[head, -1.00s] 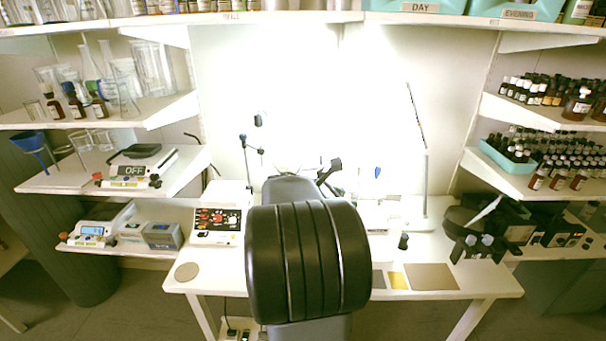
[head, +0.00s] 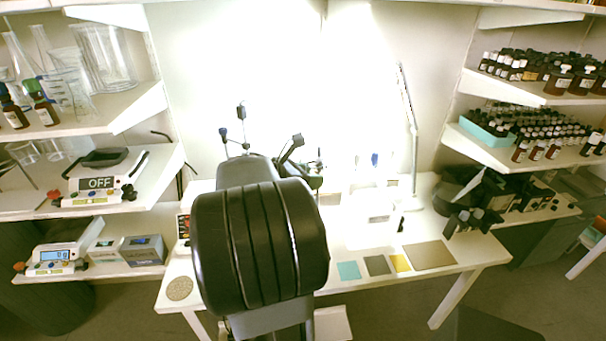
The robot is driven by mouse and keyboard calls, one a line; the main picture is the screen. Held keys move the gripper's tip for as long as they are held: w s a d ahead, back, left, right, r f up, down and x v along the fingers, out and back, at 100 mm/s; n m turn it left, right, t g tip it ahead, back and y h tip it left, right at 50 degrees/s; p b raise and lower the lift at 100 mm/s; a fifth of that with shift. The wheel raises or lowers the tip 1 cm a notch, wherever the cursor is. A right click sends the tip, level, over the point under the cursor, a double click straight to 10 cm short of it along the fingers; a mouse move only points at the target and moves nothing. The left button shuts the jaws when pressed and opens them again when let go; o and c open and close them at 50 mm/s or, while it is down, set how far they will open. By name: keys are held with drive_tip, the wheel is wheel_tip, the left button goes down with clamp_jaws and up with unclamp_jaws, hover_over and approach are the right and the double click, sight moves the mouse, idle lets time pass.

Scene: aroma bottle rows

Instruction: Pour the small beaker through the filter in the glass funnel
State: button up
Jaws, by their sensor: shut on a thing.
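My own dark arm (head: 260,245) fills the lower middle of the head view and reaches over the white bench (head: 350,290). Its far end is hidden behind the arm itself, so I cannot make out my gripper or anything in it. I cannot pick out the small beaker, the glass funnel or the filter; the bright wall washes out clear glass there.
Teal (head: 348,271), grey (head: 377,265), yellow (head: 401,263) and tan (head: 430,255) pads lie along the bench front. A lamp (head: 413,150) stands behind. Left shelves hold glassware (head: 105,55), a hotplate (head: 103,180) and a balance (head: 58,258); right shelves hold bottles (head: 545,125).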

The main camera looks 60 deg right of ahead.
sight(307, 161)
drive_tip(key=shift+w+d+r+n+g+p, duration=0.3)
drive_tip(key=shift+w+n+g+p, duration=0.25)
drive_tip(key=shift+p, duration=0.55)
drive_tip(key=shift+w+d+r+n+g+p, duration=0.1)
drive_tip(key=shift+w+r+n+g+p, duration=0.1)
drive_tip(key=shift+r+n+p, duration=0.35)
drive_tip(key=shift+w+d+r+n+g+p, duration=0.15)
drive_tip(key=shift+r+p, duration=0.2)
drive_tip(key=shift+p, duration=0.45)
drive_tip(key=shift+w+r+n+p, duration=0.3)
drive_tip(key=shift+r+p, duration=0.15)
drive_tip(key=shift+p, duration=0.2)
drive_tip(key=shift+w+d+r+n+g+h+p, duration=0.2)
drive_tip(key=shift+w+r+n+g+p, duration=0.4)
drive_tip(key=shift+n, duration=0.75)
drive_tip(key=shift+w+d+r+n+g+h+p, duration=0.1)
drive_tip(key=shift+w+d+r+n+g+p, duration=0.2)
drive_tip(key=shift+r+n+g+p, duration=0.6)
drive_tip(key=shift+w+d+r+n+g+h+p, duration=0.15)
drive_tip(key=shift+w+n+g+p, duration=0.45)
drive_tip(key=shift+n, duration=1.2)
drive_tip(key=shift+w+d+r+n+g, duration=0.15)
drive_tip(key=shift+w+n+g, duration=0.15)
drive_tip(key=shift+n, duration=0.2)
drive_tip(key=shift+r+n, duration=0.15)
drive_tip(key=shift+n, duration=0.15)
